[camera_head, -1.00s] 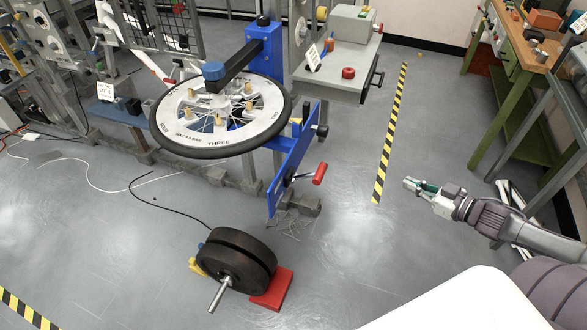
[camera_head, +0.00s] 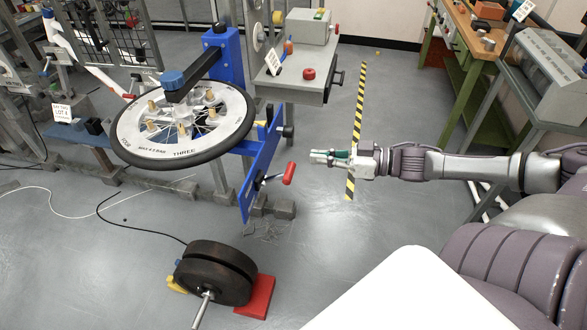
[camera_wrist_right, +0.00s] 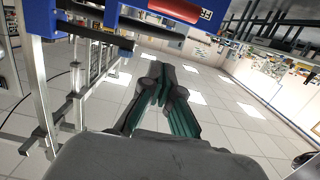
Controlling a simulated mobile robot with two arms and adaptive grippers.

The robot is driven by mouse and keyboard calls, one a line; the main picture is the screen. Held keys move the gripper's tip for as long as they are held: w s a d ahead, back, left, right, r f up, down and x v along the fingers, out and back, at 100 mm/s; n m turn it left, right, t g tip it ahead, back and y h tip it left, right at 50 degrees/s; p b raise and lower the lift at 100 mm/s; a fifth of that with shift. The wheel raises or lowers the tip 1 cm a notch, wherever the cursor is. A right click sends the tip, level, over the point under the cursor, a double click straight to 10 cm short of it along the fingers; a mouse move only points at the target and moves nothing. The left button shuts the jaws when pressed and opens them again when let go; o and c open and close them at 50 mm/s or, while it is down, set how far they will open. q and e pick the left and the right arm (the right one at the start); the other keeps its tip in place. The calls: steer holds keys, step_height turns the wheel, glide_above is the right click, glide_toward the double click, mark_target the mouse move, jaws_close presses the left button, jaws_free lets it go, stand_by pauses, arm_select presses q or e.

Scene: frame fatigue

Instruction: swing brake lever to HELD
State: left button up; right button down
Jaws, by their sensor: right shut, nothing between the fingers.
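The brake lever shows as a red grip (camera_head: 289,173) on a dark shaft, standing out to the right of a blue slanted plate (camera_head: 258,165) on the wheel stand. My right gripper (camera_head: 313,156) is shut and empty. In the head view its fingertips point left, just right of and above the red grip, with a small gap in the picture. In the right wrist view the shut fingers (camera_wrist_right: 161,92) are in the middle and a red grip (camera_wrist_right: 172,9) crosses the top edge, apart from them. My left gripper is not in view.
A wheel (camera_head: 183,145) lies flat on the stand left of the plate. A grey cabinet (camera_head: 297,88) stands behind. A dark roller (camera_head: 213,273) and a red block (camera_head: 258,297) are on the floor in front. Floor right of the lever is open.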

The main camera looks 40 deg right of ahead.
steer(key=b, duration=0.5)
glide_above(294, 167)
steer(key=s, duration=0.2)
steer(key=f, duration=0.1)
steer(key=shift+b+x, duration=0.4)
steer(key=shift+x, duration=1.05)
steer(key=shift+s+a+f, duration=0.1)
steer(key=shift+s+f, duration=0.1)
steer(key=shift+s+d+f+p, duration=0.15)
steer(key=shift+s+f, duration=0.05)
steer(key=shift+f, duration=0.3)
steer(key=shift+s+d+f+p, duration=0.1)
steer(key=shift+s+d+f, duration=0.1)
steer(key=shift+f, duration=0.3)
steer(key=shift+s+d+f+p, duration=0.15)
steer(key=shift+s+f, duration=0.05)
steer(key=shift+f, duration=0.3)
